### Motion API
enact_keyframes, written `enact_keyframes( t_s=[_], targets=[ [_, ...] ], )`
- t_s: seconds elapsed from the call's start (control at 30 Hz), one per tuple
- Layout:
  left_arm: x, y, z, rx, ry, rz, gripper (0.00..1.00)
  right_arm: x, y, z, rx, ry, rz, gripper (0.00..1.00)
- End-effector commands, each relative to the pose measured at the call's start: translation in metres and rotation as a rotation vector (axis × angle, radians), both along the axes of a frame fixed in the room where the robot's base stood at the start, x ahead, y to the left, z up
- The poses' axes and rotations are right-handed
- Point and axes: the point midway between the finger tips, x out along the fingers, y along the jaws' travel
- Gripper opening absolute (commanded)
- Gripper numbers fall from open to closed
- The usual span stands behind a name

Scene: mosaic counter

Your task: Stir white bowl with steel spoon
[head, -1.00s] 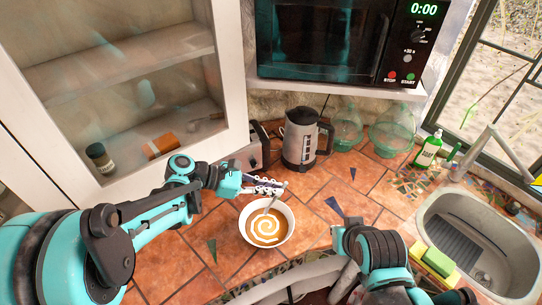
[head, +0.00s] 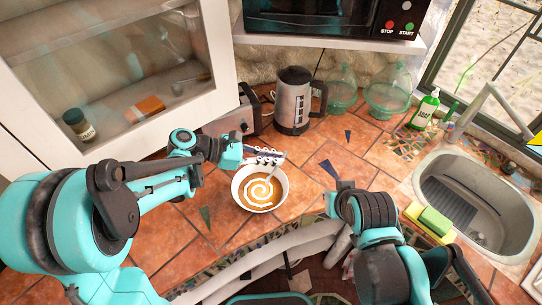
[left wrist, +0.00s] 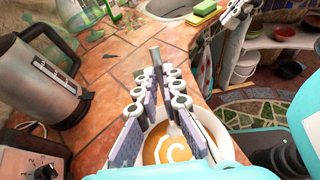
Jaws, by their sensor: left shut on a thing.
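The white bowl (head: 238,197) stands on the tiled counter and holds an orange-brown liquid with a white swirl. It also shows in the left wrist view (left wrist: 214,134), partly hidden by my fingers. My left gripper (head: 268,156) is above the bowl's back rim, shut on the steel spoon (head: 270,172). In the left wrist view, the spoon's handle (left wrist: 155,57) rises between the fingers, and its lower part (left wrist: 173,129) goes down to the liquid. The spoon's tip is hidden. My right gripper (left wrist: 238,15) seems to show in part at the top right of the left wrist view; its fingers are unclear.
A kettle (head: 293,103) and a toaster (head: 228,122) stand behind the bowl. Glass jars (head: 386,98) and a green soap bottle (head: 425,108) are at the back right. The sink (head: 425,180) with sponges (head: 435,221) is right. Tiles left of the bowl are clear.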

Motion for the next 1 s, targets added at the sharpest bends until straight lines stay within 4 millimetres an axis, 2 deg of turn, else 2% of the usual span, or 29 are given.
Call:
enact_keyframes(
  t_s=[0.03,0.5,0.67,1.0],
  targets=[
    [0.0,0.002,-0.009,0.0,0.0,0.001,0.0,0.0,0.0,-0.008,0.0,0.0,0.0,0.0],
    [-0.002,0.019,-0.048,0.0,0.0,0.0,0.0,0.0,0.0,-0.044,0.0,0.0,0.0,0.0],
    [-0.003,0.023,-0.054,0.0,0.0,0.0,0.0,0.0,0.0,-0.049,0.0,0.0,0.0,0.0],
    [-0.003,0.023,-0.054,0.0,0.0,-0.001,0.0,0.0,0.0,-0.049,0.0,0.0,0.0,0.0]
  ],
)
